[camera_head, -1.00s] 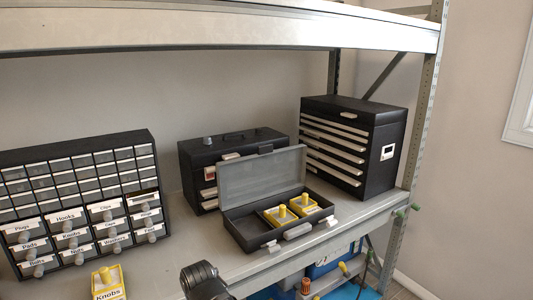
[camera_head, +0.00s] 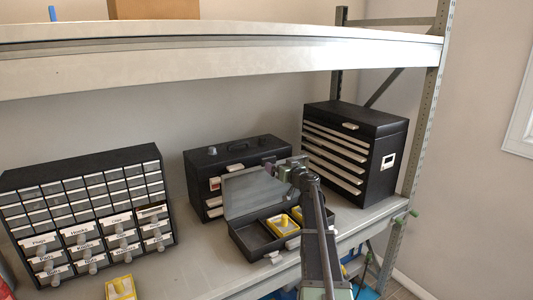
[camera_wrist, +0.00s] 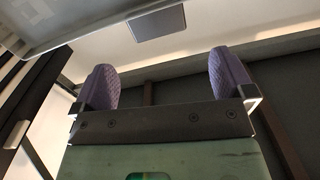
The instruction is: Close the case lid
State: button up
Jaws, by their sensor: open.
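The case stands open on the shelf in the head view. Its grey lid (camera_head: 250,192) is raised, leaning slightly back. Its dark base (camera_head: 247,238) holds yellow bins (camera_head: 280,225) and is partly hidden by my arm. My gripper (camera_head: 272,166) is at the lid's upper right edge; I cannot tell whether it touches. In the wrist view my gripper (camera_wrist: 165,82) is open, with two purple finger pads apart and nothing between them.
A black toolbox (camera_head: 205,168) stands close behind the lid. A black drawer chest (camera_head: 365,125) is to the right, and a small-parts cabinet (camera_head: 85,200) is at the left. A yellow bin (camera_head: 120,288) sits near the front edge. The upper shelf (camera_head: 230,65) is overhead.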

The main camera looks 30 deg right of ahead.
aim_at(270, 158)
jog(key=shift+n, duration=0.5)
jog(key=w, duration=1)
jog(key=shift+w+d, duration=0.25)
jog(key=shift+r, duration=0.1)
